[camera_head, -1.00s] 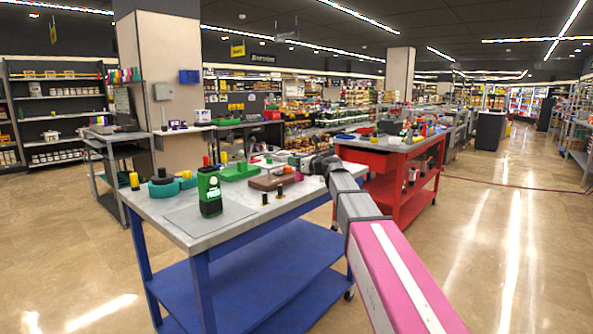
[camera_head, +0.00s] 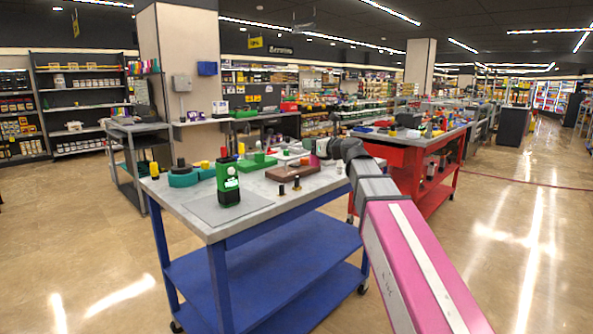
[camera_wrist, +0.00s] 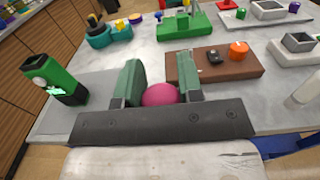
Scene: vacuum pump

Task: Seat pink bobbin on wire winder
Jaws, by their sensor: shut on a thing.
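The pink bobbin (camera_wrist: 160,94) is between the two green fingers of my gripper (camera_wrist: 162,85) in the wrist view; the fingers and palm hide its sides and lower part. In the head view the bobbin (camera_head: 321,148) shows as a small magenta shape at the end of my gripper (camera_head: 328,149), above the far right part of the grey tabletop. I cannot tell for sure which fixture is the wire winder. A green block with an upright post (camera_head: 259,160) and a teal round piece with a black knob (camera_head: 183,177) stand on the table.
A green and black device (camera_head: 228,183) stands on a grey mat (camera_head: 204,209) at the near left. A red bench (camera_head: 433,147) is behind right.

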